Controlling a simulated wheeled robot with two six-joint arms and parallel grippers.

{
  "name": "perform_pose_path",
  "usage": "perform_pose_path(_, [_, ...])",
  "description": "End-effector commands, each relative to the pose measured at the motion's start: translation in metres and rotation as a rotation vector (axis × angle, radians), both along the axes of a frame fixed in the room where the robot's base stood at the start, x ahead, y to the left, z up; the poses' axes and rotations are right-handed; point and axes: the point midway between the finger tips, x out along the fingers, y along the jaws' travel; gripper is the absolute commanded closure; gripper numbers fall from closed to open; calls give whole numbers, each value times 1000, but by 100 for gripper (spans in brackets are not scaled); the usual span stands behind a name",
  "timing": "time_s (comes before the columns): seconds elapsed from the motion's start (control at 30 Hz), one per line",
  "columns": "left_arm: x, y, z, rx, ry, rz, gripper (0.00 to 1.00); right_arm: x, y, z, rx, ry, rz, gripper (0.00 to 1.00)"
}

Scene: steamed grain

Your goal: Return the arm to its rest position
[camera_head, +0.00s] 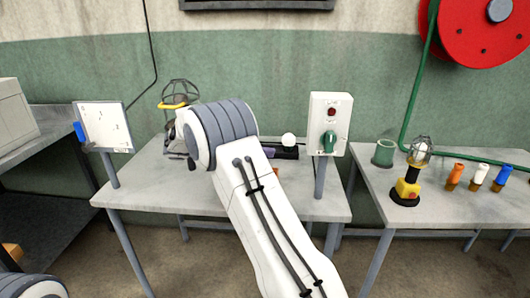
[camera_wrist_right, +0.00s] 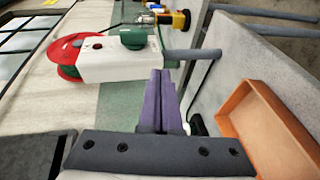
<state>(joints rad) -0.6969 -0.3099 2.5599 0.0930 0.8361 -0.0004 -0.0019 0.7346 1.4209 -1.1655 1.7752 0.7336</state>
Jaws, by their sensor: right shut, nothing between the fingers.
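My right arm (camera_head: 258,225) reaches up over the middle table, its ribbed grey joint bent at the top. My right gripper (camera_head: 287,153) shows as dark purple fingers past the arm, pointing right toward the white switch box (camera_head: 330,112). In the right wrist view the fingers (camera_wrist_right: 160,78) are pressed together with nothing between them. The switch box (camera_wrist_right: 110,62), with its green knob and red button, lies beyond the fingertips. I cannot tell that they touch it. My left gripper is out of view; only part of my left arm shows at lower left.
A caged lamp (camera_head: 180,94) and a white board (camera_head: 104,127) stand left of the arm. An orange tray (camera_wrist_right: 262,128) lies beside the gripper. A white ball (camera_head: 289,139) shows just behind the fingers.

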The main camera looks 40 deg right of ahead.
Motion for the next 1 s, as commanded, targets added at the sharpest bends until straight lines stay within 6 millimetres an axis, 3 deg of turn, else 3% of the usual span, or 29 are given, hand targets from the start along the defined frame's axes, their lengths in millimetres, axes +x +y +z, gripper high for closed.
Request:
perform_pose_path(0.27, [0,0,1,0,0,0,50,0,1,0,4,1,3,100])
perform_pose_path(0.37, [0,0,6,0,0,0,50,-3,14,4,60,11,35,100])
perform_pose_path(0.47, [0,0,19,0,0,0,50,-15,50,10,215,42,119,100])
perform_pose_path(0.57, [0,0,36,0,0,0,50,-43,107,11,452,92,257,100])
perform_pose_path(0.67, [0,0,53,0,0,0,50,-85,171,8,708,141,416,100])
perform_pose_path(0.8, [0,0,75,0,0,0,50,-157,250,7,1025,188,628,100])
perform_pose_path(0.9, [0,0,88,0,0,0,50,-207,292,7,1216,198,760,100])
perform_pose_path(1.0, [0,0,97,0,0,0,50,-247,318,8,1354,194,855,100])
